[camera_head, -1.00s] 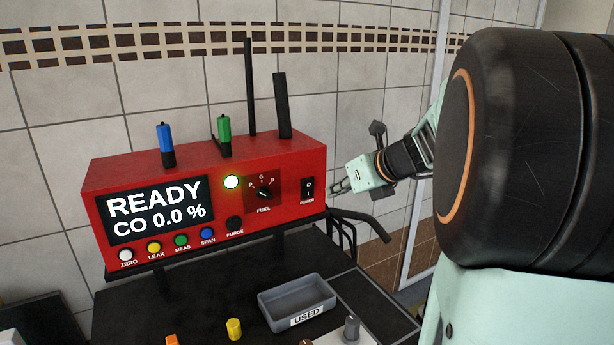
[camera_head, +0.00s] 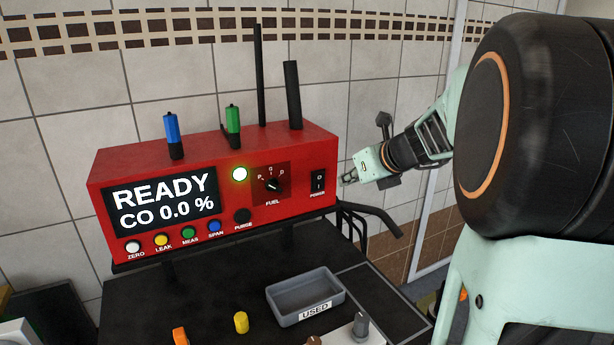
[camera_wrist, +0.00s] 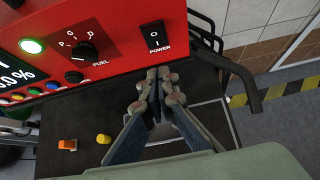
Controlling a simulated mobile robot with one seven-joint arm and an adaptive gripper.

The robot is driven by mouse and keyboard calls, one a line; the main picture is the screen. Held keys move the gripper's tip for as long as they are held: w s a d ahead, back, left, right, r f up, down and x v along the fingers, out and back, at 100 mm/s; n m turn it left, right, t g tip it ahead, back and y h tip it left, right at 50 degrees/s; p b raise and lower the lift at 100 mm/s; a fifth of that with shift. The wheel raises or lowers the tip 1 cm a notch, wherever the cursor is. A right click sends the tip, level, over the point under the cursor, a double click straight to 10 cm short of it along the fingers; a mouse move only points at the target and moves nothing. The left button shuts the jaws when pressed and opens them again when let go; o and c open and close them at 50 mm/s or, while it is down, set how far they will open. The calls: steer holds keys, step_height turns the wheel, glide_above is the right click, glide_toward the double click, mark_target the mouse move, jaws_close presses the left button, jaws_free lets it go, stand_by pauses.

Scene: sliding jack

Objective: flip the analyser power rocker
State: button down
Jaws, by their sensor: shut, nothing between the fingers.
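The red analyser (camera_head: 216,185) stands on a black surface, its screen showing READY and CO 0.0 %. Its black power rocker (camera_head: 318,181), marked O and I, is at the right end of the front face. In the wrist view the rocker (camera_wrist: 155,36) lies beyond the fingertips, with POWER printed below it. My gripper (camera_head: 344,180) is shut and empty, just right of the rocker in the head view. In the wrist view my gripper (camera_wrist: 158,73) shows its fingertips together below the rocker and apart from it in the picture; whether they touch the face is unclear.
A lit green lamp (camera_head: 240,174) and a fuel knob (camera_head: 272,184) are left of the rocker. A black bent handle (camera_head: 375,213) juts out at the analyser's right. A grey USED tray (camera_head: 330,289) and a yellow cap (camera_head: 241,322) lie below.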

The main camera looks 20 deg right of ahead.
mark_target(320, 178)
steer(key=shift+w+a+f+p, duration=0.25)
steer(key=shift+w+f, duration=0.4)
steer(key=shift+w, duration=0.95)
steer(key=shift+w+a+f+p, duration=0.1)
steer(key=shift+w+a+f, duration=0.45)
steer(key=shift+w, duration=1)
steer(key=shift+w+a+f+p, duration=0.15)
steer(key=shift+w+f, duration=0.65)
steer(key=shift+w, duration=0.8)
steer(key=shift+r, duration=0.15)
steer(key=shift+w+r+p, duration=0.15)
steer(key=shift+w+p, duration=0.1)
steer(key=shift+p, duration=0.35)
steer(key=shift+w, duration=0.1)
